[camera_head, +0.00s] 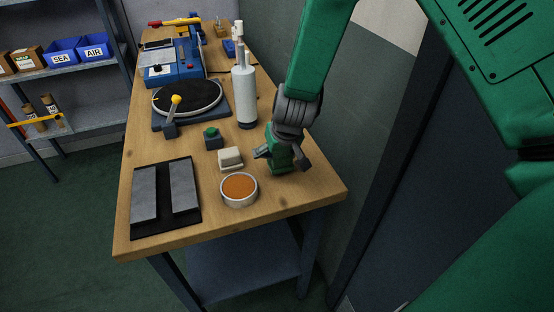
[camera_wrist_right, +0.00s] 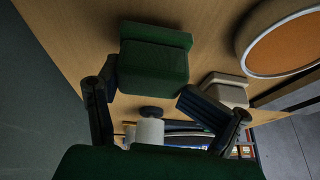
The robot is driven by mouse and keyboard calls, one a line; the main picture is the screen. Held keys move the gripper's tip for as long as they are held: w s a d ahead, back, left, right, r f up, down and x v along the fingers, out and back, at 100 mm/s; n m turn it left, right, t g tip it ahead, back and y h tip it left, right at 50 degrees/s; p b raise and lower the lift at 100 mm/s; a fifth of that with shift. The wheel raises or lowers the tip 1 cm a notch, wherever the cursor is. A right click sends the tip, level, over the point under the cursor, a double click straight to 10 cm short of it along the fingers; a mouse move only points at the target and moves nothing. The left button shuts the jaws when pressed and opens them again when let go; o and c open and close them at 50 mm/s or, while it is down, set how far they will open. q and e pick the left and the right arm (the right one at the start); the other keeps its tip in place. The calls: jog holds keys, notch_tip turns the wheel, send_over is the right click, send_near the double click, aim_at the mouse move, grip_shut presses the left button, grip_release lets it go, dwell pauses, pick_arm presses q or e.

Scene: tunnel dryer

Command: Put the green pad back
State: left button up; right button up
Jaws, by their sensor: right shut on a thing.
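My right gripper (camera_head: 282,157) is shut on the green pad (camera_head: 279,167), at the right edge of the wooden table (camera_head: 160,247). In the right wrist view the pad (camera_wrist_right: 153,62) is a dark green block with a wider slab at its far side, between the two dark fingers of the gripper (camera_wrist_right: 150,92). I cannot tell whether the pad touches the tabletop. A cream block (camera_head: 230,158) lies just left of the gripper, and a round dish with an orange surface (camera_head: 239,187) stands in front of it. My left gripper is not in view.
A black plate with two grey strips (camera_head: 167,197) lies at the front left. A small dark block with a green top (camera_head: 212,139), a black turntable (camera_head: 188,97) and a white bottle (camera_head: 243,95) stand farther back. A wall borders the table's right side.

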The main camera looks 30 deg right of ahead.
jog(key=shift+w+f, duration=0.15)
jog(key=shift+f, duration=0.6)
jog(key=shift+f, duration=0.1)
jog(key=o, duration=1.5)
jog(key=shift+o, duration=1)
jog(key=shift+s, duration=0.2)
jog(key=shift+a, duration=0.1)
